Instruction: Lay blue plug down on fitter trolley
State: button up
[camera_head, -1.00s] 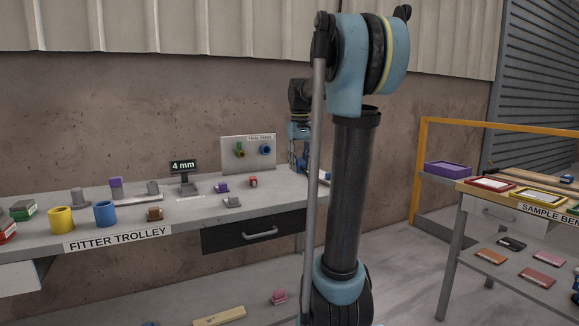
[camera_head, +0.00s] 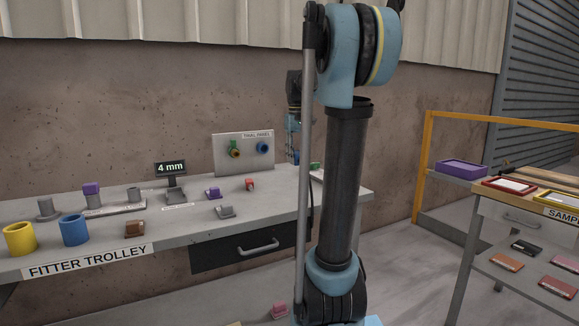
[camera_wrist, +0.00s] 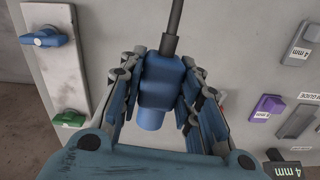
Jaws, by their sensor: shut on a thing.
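The blue plug (camera_wrist: 158,88), with a dark cable at its top in the wrist view, sits between my gripper's fingers (camera_wrist: 160,112). The fingers are shut on it from both sides. The grey fitter trolley (camera_head: 180,233) stands along the wall in the head view, and its top fills much of the wrist view. I cannot tell whether the plug touches the trolley.
A panel (camera_head: 228,165) with green and blue fittings stands at the trolley's back. A blue cup (camera_head: 75,230), a yellow cup (camera_head: 19,239), a brown block (camera_head: 134,229), a purple block (camera_head: 213,193) and a 4 mm display (camera_head: 171,168) stand on top. Bare surface lies between them.

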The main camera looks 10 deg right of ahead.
aim_at(293, 192)
jog(key=shift+w+a, duration=0.1)
jog(key=shift+a, duration=0.05)
jog(key=shift+w+f, duration=0.15)
jog(key=shift+f, duration=0.05)
jog(key=shift+n+g, duration=0.7)
jog(key=shift+n, duration=0.1)
jog(key=shift+w+a+f, duration=0.1)
jog(key=shift+w+f, duration=0.3)
jog(key=shift+f, duration=1.4)
jog(key=shift+w+a+f, duration=0.15)
jog(key=shift+w+f, duration=0.2)
jog(key=shift+f, duration=1.4)
jog(key=shift+w+a+f, duration=0.1)
jog(key=shift+w+f, duration=0.3)
jog(key=shift+f, duration=1.4)
jog(key=shift+f, duration=0.5)
jog(key=o, duration=1.2)
